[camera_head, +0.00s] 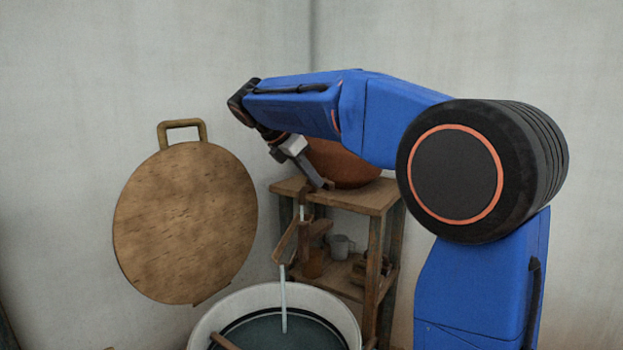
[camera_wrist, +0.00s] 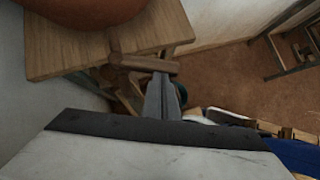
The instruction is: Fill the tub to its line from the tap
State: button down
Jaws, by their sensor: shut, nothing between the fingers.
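A white tub (camera_head: 203,324) stands at the bottom of the head view with dark water (camera_head: 262,334) in it. A dark band runs around its inner wall above the water. A thin pale stream (camera_head: 283,300) falls into the tub from a sloping wooden spout (camera_head: 286,243). A short stream also shows above the spout. A brown clay pot (camera_head: 345,165) stands on the shelf, partly behind my arm. A wooden tap (camera_wrist: 145,63) sticks out below the pot in the wrist view. My gripper (camera_head: 325,184) is shut and empty at the tap; I cannot tell if it touches.
The wooden shelf (camera_head: 372,196) has a lower board with a grey mug (camera_head: 341,246) and other small items. A round wooden lid (camera_head: 185,225) with a handle is at the wall on the left. A stick crosses the tub's front left. Bare floor (camera_wrist: 235,75) shows in the wrist view.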

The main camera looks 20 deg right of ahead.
aim_at(327, 182)
jog(key=d+n+t, duration=0.2)
jog(key=d+n, duration=0.1)
jog(key=shift+s+d+n+y, duration=0.2)
jog(key=shift+d+n+y, duration=0.1)
jog(key=shift+y, duration=0.1)
dwell(0.6)
jog(key=shift+s+a, duration=0.2)
jog(key=shift+a, duration=0.05)
jog(key=s+a+f+v, duration=0.1)
jog(key=v, duration=1.1)
jog(key=shift+s+a, duration=0.2)
jog(key=shift+s, duration=0.3)
